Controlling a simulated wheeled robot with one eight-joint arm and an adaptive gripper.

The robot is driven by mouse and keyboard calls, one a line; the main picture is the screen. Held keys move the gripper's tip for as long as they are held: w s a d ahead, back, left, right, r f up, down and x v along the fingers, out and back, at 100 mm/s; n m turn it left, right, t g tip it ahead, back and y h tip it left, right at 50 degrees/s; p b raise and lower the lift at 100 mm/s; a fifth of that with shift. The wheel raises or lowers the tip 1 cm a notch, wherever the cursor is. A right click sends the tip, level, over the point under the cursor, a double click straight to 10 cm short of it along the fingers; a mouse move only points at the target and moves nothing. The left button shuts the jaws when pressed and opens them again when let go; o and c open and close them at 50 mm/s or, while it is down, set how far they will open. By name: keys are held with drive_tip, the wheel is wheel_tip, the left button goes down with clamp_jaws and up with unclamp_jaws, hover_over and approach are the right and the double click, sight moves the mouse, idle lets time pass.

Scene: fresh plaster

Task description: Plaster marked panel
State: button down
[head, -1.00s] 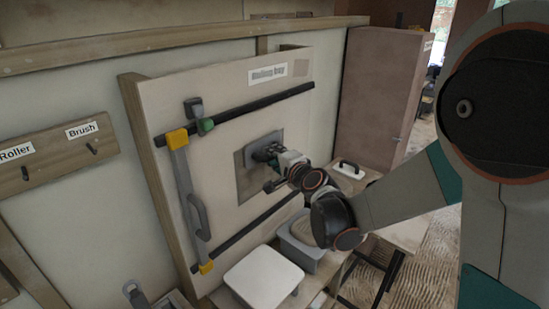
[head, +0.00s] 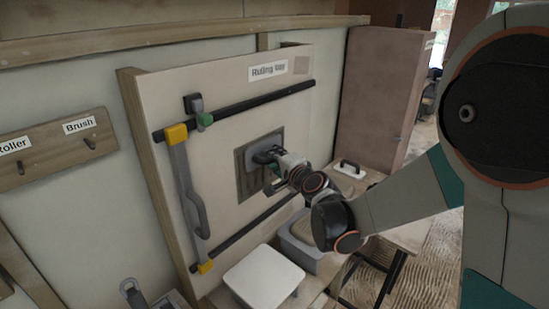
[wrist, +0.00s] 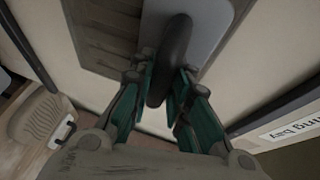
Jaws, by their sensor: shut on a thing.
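The marked panel is a darker square patch (head: 250,186) on the pale upright board (head: 225,92) under the "Ruling bay" label. The patch also shows in the wrist view (wrist: 98,42), with ridges or streaks on it. My gripper (head: 277,162) is at the patch, shut on the dark handle of a grey flat trowel (head: 273,139). In the wrist view, my gripper's green fingers (wrist: 160,88) close on both sides of the handle. The trowel's plate (wrist: 218,22) lies over part of the patch; I cannot tell whether it touches the surface.
Two dark rails cross the board above and below the patch. A grey ruling bar with yellow ends (head: 184,190) stands at the left. Below are a pale square board (head: 264,278) and a grey tub (head: 297,252). A white float (head: 350,169) lies at the right.

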wheel_tip(320, 180, down, 14)
drive_tip(key=b, duration=0.8)
idle(1.0)
drive_tip(key=s+d, duration=0.6)
drive_tip(key=shift+s+d, duration=0.2)
idle(0.6)
idle(0.4)
